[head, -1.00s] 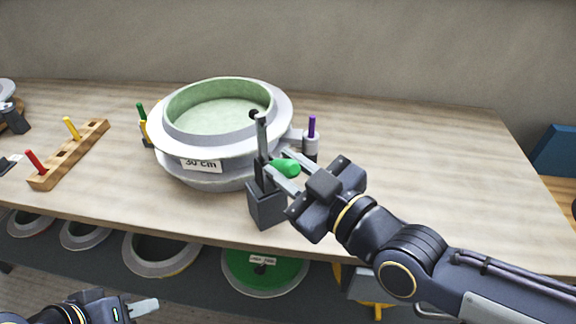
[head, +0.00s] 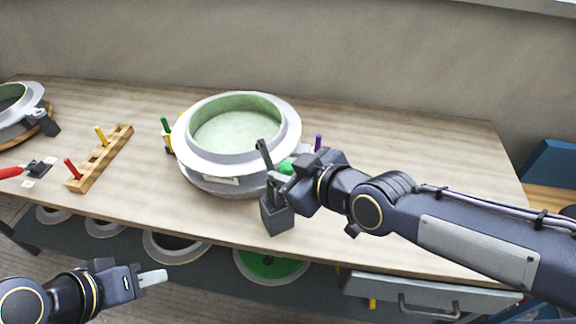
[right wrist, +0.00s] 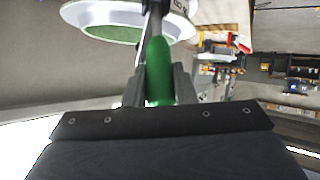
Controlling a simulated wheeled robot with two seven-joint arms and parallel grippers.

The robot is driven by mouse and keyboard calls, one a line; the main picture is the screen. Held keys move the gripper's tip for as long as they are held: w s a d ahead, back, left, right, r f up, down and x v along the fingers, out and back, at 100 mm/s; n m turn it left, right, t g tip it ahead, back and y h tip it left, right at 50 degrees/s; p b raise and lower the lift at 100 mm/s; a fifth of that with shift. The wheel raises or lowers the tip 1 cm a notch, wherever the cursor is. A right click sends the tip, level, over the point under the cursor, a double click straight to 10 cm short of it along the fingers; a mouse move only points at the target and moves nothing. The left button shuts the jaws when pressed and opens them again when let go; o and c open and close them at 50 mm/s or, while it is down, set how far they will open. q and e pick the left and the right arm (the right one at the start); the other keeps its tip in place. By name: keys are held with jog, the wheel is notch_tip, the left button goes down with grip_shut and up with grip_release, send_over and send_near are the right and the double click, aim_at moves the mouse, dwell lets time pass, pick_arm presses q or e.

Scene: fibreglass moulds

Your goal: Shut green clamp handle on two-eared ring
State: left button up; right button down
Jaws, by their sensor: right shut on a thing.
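The ring mould (head: 182,150), pale grey with a green inside, sits on the wooden bench. A dark clamp (head: 277,212) stands at its front right, with an upright bar (head: 264,154) leaning slightly left. The clamp's green handle (head: 287,167) is at my right gripper (head: 284,176), which is shut on it. In the right wrist view the green handle (right wrist: 159,70) lies between the two fingers, with the ring (right wrist: 120,14) behind. My left gripper (head: 152,278) is low at the left, in front of the bench; its finger gap does not show clearly.
A wooden rack (head: 101,158) with red and yellow pegs stands left of the ring. Another ring (head: 22,100) is at far left. Bench space to the right is clear.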

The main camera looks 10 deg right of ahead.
jog(key=c, duration=1.2)
grip_release()
jog(key=shift+s, duration=0.1)
jog(key=shift+s+d+r, duration=0.15)
jog(key=shift+s+r, duration=0.05)
jog(key=shift+r, duration=0.05)
jog(key=shift+p+v, duration=0.45)
jog(key=shift+v, duration=3.1)
jog(key=shift+f, duration=0.15)
